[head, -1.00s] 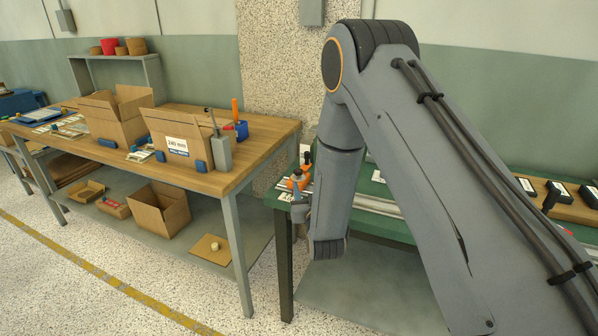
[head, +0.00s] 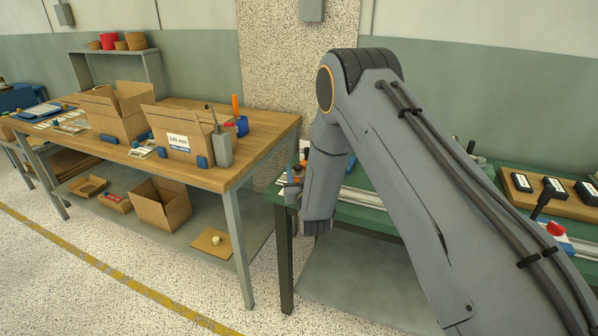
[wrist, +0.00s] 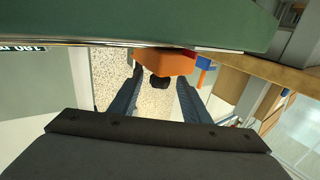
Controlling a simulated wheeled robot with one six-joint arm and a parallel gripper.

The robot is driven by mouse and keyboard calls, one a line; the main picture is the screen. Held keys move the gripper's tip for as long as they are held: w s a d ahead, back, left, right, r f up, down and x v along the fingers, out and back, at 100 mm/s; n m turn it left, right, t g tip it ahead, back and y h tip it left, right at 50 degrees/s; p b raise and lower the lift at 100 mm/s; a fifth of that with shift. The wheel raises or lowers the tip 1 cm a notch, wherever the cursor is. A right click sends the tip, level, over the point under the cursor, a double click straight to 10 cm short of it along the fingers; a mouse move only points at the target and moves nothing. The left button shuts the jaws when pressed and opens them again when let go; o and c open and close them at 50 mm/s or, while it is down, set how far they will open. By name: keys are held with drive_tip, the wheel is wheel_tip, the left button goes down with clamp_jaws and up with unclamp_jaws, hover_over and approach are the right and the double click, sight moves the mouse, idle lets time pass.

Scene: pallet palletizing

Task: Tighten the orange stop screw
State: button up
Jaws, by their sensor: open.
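An orange part (wrist: 165,64) with a dark round knob (wrist: 160,83) is at the top middle of the wrist view, at the edge of the green bench; I cannot tell which piece is the stop screw. In the head view only a bit of orange (head: 303,156) shows beside my arm. My gripper (wrist: 158,100) is open, one finger on each side below the orange part, and the dark knob appears between them. I cannot tell whether the fingers touch it.
The green bench (head: 370,215) carries a metal rail and a wooden rack of dark blocks (head: 555,193).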

drive_tip(key=c, duration=1)
drive_tip(key=shift+c, duration=0.2)
drive_tip(key=shift+a+m+h, duration=0.2)
drive_tip(key=shift+m+h, duration=0.1)
drive_tip(key=shift+h, duration=0.2)
drive_tip(key=shift+a+m+h+b, duration=0.15)
drive_tip(key=shift+m+h+b, duration=0.45)
drive_tip(key=shift+h, duration=0.3)
drive_tip(key=shift+a+m+h+b, duration=0.15)
drive_tip(key=shift+m+h+b, duration=0.8)
drive_tip(key=shift+h, duration=0.7)
drive_tip(key=shift+a+m+h+b, duration=0.1)
drive_tip(key=shift+m+h+b, duration=0.5)
drive_tip(key=shift+m+h, duration=0.8)
drive_tip(key=shift+g+h, duration=0.3)
drive_tip(key=shift+h, duration=0.05)
